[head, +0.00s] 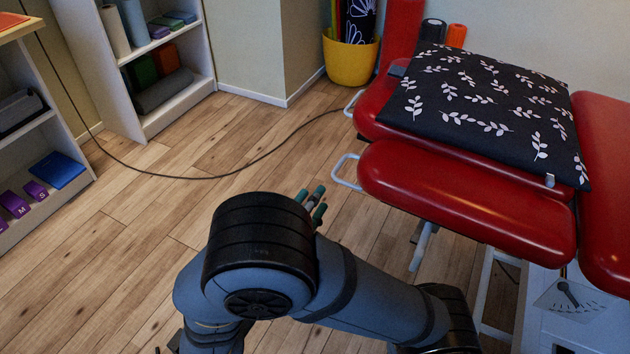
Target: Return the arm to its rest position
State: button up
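My arm is folded in the lower middle of the head view, a grey-blue arm with black joint covers. My gripper (312,201) shows only in part behind the large black joint cover, as a few teal-tipped finger parts over the wooden floor. The rest of it is hidden by the arm, and I cannot tell how far the fingers are apart. I see nothing held at the visible tips.
A red padded treatment table (465,200) stands close on the right, with white metal handles and a black leaf-patterned cushion (485,105) on it. White shelves (180,112) stand at the left. A yellow pot (350,62) is at the back. A cable (210,177) crosses the open wooden floor.

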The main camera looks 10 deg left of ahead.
aim_at(337, 169)
jog(key=x, duration=0.8)
jog(key=f+x, duration=0.1)
jog(key=x, duration=0.3)
jog(key=shift+b, duration=0.3)
jog(key=shift+a+f, duration=0.1)
jog(key=shift+f, duration=0.2)
